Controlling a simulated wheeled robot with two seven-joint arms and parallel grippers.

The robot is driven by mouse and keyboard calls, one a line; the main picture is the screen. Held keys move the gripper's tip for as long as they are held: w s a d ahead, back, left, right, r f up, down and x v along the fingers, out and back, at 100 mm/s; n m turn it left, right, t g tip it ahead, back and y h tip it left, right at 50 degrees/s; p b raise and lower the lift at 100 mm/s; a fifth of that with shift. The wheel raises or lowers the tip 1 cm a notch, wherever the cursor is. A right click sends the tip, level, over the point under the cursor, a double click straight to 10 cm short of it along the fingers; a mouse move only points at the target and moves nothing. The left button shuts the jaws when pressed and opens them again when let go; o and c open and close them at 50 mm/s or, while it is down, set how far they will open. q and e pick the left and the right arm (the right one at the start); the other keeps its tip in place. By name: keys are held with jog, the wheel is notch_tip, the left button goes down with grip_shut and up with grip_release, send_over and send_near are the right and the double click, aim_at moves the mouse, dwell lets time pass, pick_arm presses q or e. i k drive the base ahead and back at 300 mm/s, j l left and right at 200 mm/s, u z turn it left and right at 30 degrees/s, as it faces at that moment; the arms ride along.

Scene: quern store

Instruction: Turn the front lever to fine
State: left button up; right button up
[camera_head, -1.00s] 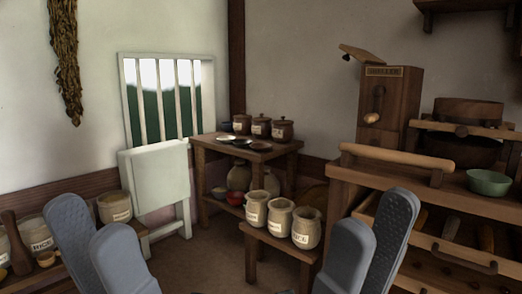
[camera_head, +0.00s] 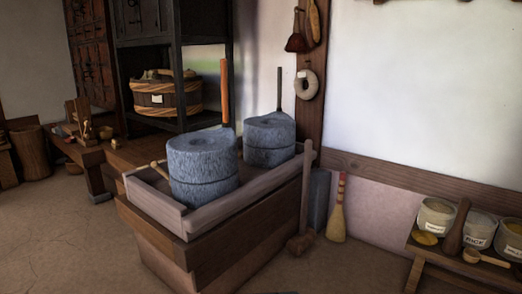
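Two grey stone querns stand in a wooden trough (camera_head: 255,200) on a heavy wooden base. The front quern (camera_head: 203,165) is nearer, and the back quern (camera_head: 269,138) is behind it to the right. An orange-brown upright lever (camera_head: 225,90) rises at the front quern's back right edge. A darker upright lever (camera_head: 280,90) rises at the back quern. A short wooden handle (camera_head: 157,164) sticks out left of the front quern. I see no markings for fine, and the levers' lower ends are partly hidden. Neither gripper is in view.
A mallet (camera_head: 300,243) leans at the trough's right end, with a broom (camera_head: 338,210) beside it. A low bench (camera_head: 455,262) with jars stands at the right. A dark cabinet (camera_head: 150,50) holding a wooden tub (camera_head: 166,98) is behind. The floor at front left is clear.

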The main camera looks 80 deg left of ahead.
aim_at(154, 164)
jog(key=u, duration=3.45)
